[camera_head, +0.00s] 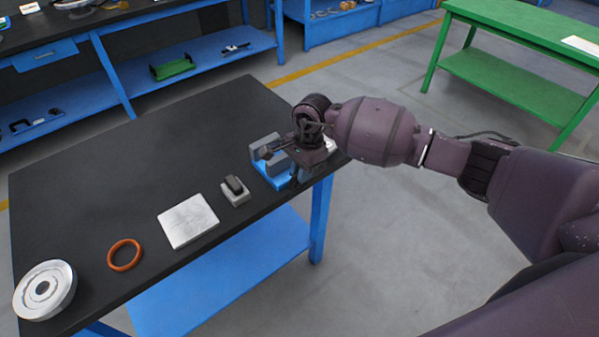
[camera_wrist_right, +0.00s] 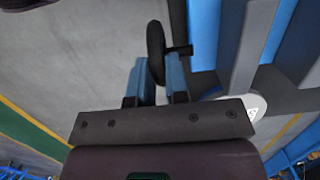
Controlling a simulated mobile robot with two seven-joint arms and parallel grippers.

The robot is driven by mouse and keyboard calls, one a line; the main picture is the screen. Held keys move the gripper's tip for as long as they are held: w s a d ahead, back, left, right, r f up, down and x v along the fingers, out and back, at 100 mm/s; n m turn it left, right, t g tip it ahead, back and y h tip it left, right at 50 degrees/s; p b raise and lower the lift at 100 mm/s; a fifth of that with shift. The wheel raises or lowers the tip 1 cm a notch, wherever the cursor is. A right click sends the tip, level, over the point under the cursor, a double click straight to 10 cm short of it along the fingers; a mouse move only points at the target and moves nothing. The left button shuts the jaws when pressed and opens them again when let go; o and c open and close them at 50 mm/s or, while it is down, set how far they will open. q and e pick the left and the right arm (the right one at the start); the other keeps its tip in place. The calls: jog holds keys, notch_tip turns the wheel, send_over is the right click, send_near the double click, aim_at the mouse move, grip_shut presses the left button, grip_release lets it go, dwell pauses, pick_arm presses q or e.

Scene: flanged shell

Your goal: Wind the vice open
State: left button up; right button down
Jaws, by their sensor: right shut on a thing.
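The vice (camera_head: 264,167) is blue and grey and stands at the right end of the black workbench (camera_head: 110,180). Part of it is hidden behind my right gripper (camera_head: 290,152). In the right wrist view, the vice (camera_wrist_right: 237,50) is at the upper right, and a dark round handle (camera_wrist_right: 155,50) on a short shaft sticks out from its side. My right gripper (camera_wrist_right: 158,82) is shut on this handle, with one blue-tipped finger on each side of it. The jaw gap of the vice is not clear. My left gripper is in neither view.
Along the bench lie a silver flanged part (camera_head: 45,290), an orange ring (camera_head: 124,255), a pale square plate (camera_head: 188,220) and a grey block with a black top piece (camera_head: 235,192). A green table (camera_head: 520,90) stands at the back right. The floor between is clear.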

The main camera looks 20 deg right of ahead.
jog(key=shift+w+d+f+g+y+b, duration=0.1)
jog(key=shift+d+f+g+y+b, duration=0.15)
jog(key=shift+y+b, duration=0.2)
jog(key=shift+d+f+g+y+b, duration=0.1)
jog(key=shift+f+g+y+b, duration=0.05)
jog(key=shift+f+y+b, duration=0.25)
jog(key=y+b, duration=0.2)
jog(key=d+f+g+y+b, duration=0.1)
jog(key=y+b, duration=0.1)
jog(key=b, duration=0.1)
jog(key=shift+w+g, duration=0.15)
jog(key=shift+g, duration=0.15)
jog(key=y+b, duration=0.3)
jog(key=shift+d+f+g, duration=0.2)
jog(key=shift+f+g, duration=0.05)
jog(key=shift+g, duration=0.15)
jog(key=shift+w+d+g+y+b, duration=0.1)
jog(key=shift+g+y+b, duration=0.2)
jog(key=shift+y+b, duration=0.55)
jog(key=shift+r, duration=0.15)
jog(key=shift+y, duration=0.3)
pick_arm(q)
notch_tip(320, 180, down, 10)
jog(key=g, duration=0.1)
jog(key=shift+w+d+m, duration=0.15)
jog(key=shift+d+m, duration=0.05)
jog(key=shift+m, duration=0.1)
pick_arm(e)
jog(key=shift+r, duration=0.1)
